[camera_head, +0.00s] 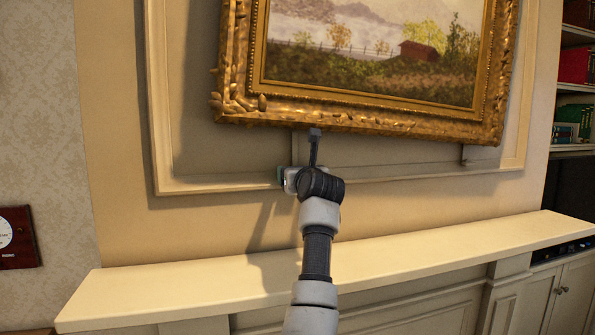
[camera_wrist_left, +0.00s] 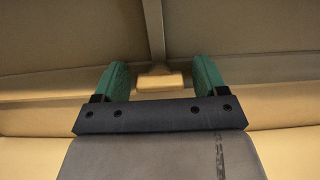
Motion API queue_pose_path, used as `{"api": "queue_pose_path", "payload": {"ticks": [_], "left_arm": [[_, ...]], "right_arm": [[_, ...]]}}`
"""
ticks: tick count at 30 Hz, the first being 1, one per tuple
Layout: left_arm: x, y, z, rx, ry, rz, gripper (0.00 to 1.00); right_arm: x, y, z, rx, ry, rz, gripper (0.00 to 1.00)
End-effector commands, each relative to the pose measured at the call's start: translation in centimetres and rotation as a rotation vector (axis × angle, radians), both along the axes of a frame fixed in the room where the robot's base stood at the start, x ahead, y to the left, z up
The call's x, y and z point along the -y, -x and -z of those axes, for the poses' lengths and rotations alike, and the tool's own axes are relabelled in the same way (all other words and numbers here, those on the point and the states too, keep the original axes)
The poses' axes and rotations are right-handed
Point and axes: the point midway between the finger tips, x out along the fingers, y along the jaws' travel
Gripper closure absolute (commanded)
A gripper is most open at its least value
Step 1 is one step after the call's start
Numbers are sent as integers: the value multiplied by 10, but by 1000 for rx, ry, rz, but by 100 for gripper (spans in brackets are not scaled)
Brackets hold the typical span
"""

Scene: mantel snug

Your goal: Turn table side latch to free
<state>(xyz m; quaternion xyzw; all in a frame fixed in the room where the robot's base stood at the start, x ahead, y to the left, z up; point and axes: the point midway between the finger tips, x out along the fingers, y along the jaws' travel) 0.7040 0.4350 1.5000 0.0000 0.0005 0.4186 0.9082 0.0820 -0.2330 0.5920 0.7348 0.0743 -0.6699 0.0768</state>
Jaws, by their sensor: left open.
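A small tan block (camera_wrist_left: 160,82), which may be the latch, sits at the lower end of a narrow vertical strip on the wall panel. My left gripper (camera_wrist_left: 160,72) is open, with one green finger on each side of the block and a gap to both. I cannot tell how deep the block lies between them. In the head view my left gripper (camera_head: 286,177) is at the panel just under the gilt picture frame (camera_head: 350,120). My wrist hides the block there. A similar small fitting (camera_head: 463,155) hangs below the frame at the right. My right gripper is not in view.
A cream mantel shelf (camera_head: 200,285) runs below my arm, its visible top bare. Raised panel moulding (camera_head: 215,182) borders the wall under the frame. Bookshelves (camera_head: 575,90) stand at the far right. A wall-mounted dial (camera_head: 15,237) is at the far left.

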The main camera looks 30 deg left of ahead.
Motion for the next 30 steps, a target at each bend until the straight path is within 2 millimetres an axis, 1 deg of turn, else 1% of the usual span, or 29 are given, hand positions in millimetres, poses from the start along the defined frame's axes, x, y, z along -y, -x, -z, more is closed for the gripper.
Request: {"api": "queue_pose_path", "payload": {"ticks": [4,5,6,14,23,30], "left_arm": [[0,0,0,0,0,0,28],[0,0,0,1,-1,0,31],[0,0,0,0,0,0,37],[0,0,0,0,0,0,77],[1,0,0,-27,-23,0,77],[1,0,-1,-127,-108,1,77]], "right_arm": [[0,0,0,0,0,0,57],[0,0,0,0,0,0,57],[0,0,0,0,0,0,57],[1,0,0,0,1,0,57],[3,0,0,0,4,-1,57],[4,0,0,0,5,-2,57]]}}
